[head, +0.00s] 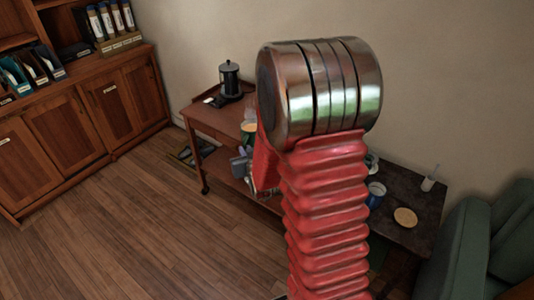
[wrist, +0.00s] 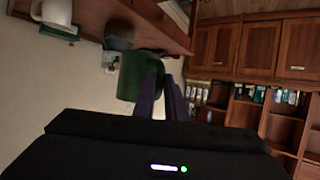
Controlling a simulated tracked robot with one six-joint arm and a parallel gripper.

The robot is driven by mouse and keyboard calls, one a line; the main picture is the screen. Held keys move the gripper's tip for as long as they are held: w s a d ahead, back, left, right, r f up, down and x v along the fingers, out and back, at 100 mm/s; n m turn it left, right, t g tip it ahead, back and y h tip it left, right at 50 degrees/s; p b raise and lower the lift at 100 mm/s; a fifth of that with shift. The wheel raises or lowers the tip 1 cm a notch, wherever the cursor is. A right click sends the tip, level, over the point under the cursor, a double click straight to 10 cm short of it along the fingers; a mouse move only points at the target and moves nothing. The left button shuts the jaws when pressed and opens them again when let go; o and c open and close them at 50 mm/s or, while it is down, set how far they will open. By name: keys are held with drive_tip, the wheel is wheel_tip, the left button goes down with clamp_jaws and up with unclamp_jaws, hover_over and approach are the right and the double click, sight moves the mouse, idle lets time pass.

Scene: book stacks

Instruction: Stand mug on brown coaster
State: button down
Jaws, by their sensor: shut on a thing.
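A green mug (wrist: 132,75) shows in the wrist view, at the fingers of my gripper (wrist: 162,88). The gripper is shut on it; the exact grip spot is unclear. In the head view, the mug (head: 247,138) shows just left of my red arm, its pale inside facing up. My gripper (head: 241,165) is partly hidden there behind the arm, beside the wooden desk. A round tan-brown coaster (head: 405,217) lies bare on the dark table at the right, well apart from the mug.
A blue mug (head: 376,195) and a white cup with a stick (head: 429,181) stand on the dark table (head: 425,203) near the coaster. A green armchair (head: 465,245) is at the right. The floor at left is clear.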

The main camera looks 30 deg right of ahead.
drive_tip(key=w+a+r+n+y, duration=0.1)
drive_tip(key=a+r, duration=0.1)
drive_tip(key=a, duration=0.6)
drive_tip(key=w+a+r+n+y, duration=0.1)
drive_tip(key=a+r+y, duration=0.1)
drive_tip(key=a, duration=0.6)
drive_tip(key=shift+a+r+n+t, duration=0.2)
drive_tip(key=shift+r+n+t, duration=0.15)
drive_tip(key=shift+r, duration=0.35)
drive_tip(key=shift+s, duration=0.2)
